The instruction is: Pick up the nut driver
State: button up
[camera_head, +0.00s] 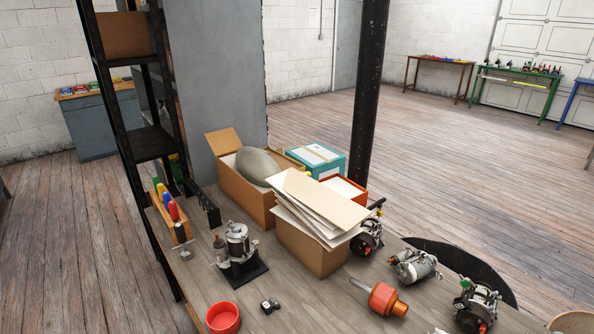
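I cannot tell for certain which thing is the nut driver. Several tools with coloured handles stand upright in a wooden holder (181,233) at the left edge of the workbench. A yellow handle (162,188), a blue handle (167,197) and a red handle (173,210) show; their lower ends are hidden in the holder. An orange-red part with a grey shaft (380,298) lies on the front right of the bench. My gripper is not in view.
The workbench (300,291) also bears a motor on a dark stand (238,248), a red bowl (223,318), a box of papers (310,248), an open cardboard box (240,195) and metal alternators (414,266). A black shelf (150,143) rises behind the holder. Open wooden floor (455,160) lies beyond.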

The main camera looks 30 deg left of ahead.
aim_at(173, 207)
jog(key=u, duration=1.55)
jog(key=i, duration=0.1)
